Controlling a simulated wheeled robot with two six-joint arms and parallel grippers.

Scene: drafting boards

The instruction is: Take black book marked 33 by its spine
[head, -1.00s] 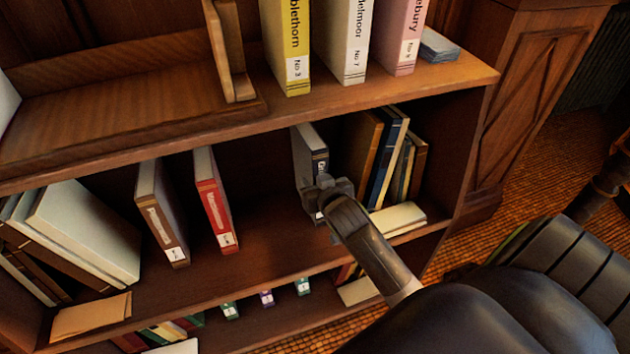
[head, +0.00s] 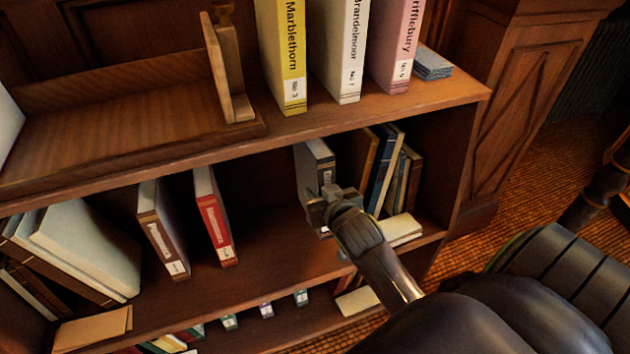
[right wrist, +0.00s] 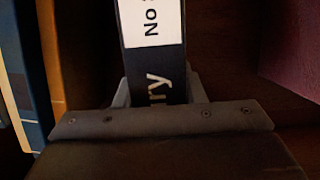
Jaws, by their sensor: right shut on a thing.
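The black book (head: 320,160) stands upright on the middle shelf, its spine facing out. My right gripper (head: 328,207) is at the lower part of this spine in the head view and covers much of it. In the right wrist view the dark spine (right wrist: 151,60) runs between the two fingers (right wrist: 157,90), which are shut on its sides. The full number cannot be read. My left gripper is not in view.
A brown book (head: 163,232) and a red book (head: 215,220) stand to the left with gaps between. Several books, one dark blue (head: 386,170), lean close on the right. The upper shelf holds yellow (head: 283,60), white (head: 341,60) and pink (head: 397,50) books above the gripper.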

